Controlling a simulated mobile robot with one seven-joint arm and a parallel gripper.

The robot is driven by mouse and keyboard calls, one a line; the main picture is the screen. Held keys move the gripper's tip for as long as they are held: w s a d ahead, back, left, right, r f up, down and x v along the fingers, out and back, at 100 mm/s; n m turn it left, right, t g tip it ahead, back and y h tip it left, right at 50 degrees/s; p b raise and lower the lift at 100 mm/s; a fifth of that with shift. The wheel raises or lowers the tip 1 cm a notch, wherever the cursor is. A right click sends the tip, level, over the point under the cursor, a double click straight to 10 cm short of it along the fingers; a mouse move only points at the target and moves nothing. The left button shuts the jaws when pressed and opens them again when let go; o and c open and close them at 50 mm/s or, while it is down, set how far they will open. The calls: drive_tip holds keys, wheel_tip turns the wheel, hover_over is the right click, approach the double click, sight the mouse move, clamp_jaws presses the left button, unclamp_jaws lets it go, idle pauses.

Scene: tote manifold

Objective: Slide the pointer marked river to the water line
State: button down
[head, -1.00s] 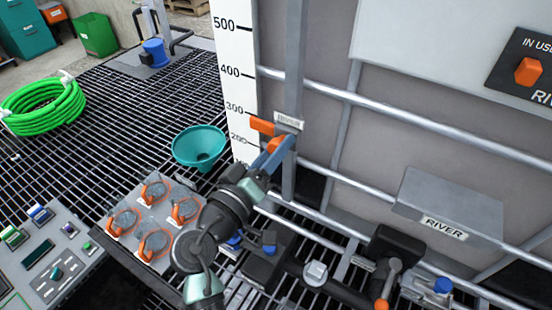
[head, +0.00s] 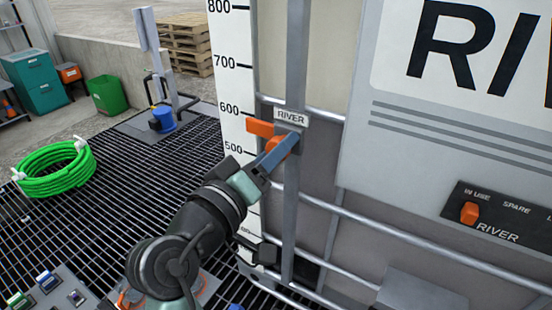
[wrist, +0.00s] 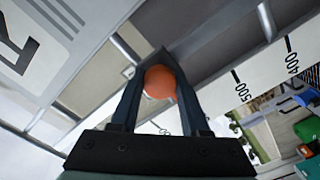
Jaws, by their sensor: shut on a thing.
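The orange pointer (head: 260,128), on a slider with a RIVER label (head: 291,118), sits on the vertical rail (head: 297,60) of the tote. It points left at the white scale (head: 234,80), between 500 and 600, closer to 600. My gripper (head: 279,145) is shut on the slider's orange knob (wrist: 159,83), between its two blue fingers. The tote wall is cream above (head: 335,50) and greyer below. The change falls near the horizontal bar at about pointer height; I cannot tell the exact water line.
A RIVER switch panel (head: 500,215) with an orange knob is on the tote at right. Horizontal tote bars (head: 350,218) cross behind the rail. A green hose coil (head: 55,170) lies on the grating at left. A black clamp (head: 258,250) is low by the scale.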

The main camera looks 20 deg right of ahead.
drive_tip(key=shift+r, duration=0.4)
drive_tip(key=shift+c, duration=1.9)
unclamp_jaws()
drive_tip(key=shift+f, duration=0.1)
drive_tip(key=b+v, duration=0.6)
drive_tip(key=v, duration=0.7)
